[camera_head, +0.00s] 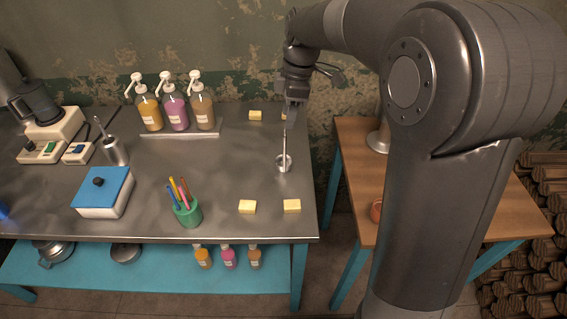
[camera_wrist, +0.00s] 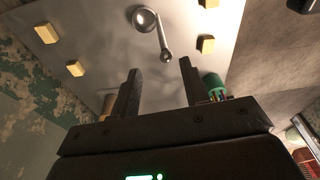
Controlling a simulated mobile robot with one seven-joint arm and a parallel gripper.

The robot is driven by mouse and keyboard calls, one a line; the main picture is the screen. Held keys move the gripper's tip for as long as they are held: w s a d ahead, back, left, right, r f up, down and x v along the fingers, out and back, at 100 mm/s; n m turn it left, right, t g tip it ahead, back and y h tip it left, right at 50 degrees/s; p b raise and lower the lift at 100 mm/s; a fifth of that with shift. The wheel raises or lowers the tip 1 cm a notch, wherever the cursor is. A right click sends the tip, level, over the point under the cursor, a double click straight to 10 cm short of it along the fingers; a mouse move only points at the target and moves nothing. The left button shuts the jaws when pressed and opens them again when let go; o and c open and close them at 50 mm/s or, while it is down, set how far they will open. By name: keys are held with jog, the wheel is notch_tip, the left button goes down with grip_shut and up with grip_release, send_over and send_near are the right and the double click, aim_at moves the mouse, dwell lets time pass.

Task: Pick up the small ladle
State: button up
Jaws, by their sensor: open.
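The small ladle (camera_head: 284,163) is silver, with a round bowl on the metal table and a thin handle standing up from it. My gripper (camera_head: 291,118) is above the ladle, close to the top of its handle. In the wrist view, the ladle (camera_wrist: 165,45) shows ahead of the fingers, with its handle end toward me. My gripper (camera_wrist: 158,72) is open there, and the handle end appears in line with the gap between the two dark fingers. Nothing is held. I cannot tell exactly how far the handle end is from the fingertips.
Yellow blocks (camera_head: 247,207) lie around the ladle. A green pencil cup (camera_head: 188,213) stands front left of it. Pump bottles (camera_head: 175,112) stand on a tray at the back. A metal cup (camera_head: 116,151) and blue-topped box (camera_head: 103,190) are further left. A wooden table (camera_head: 352,150) is at right.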

aim_at(285, 131)
jog(key=f, duration=0.3)
jog(key=s+a+f, duration=0.1)
jog(key=f, duration=0.1)
jog(key=shift+f, duration=0.25)
jog(key=shift+c, duration=0.3)
grip_shut()
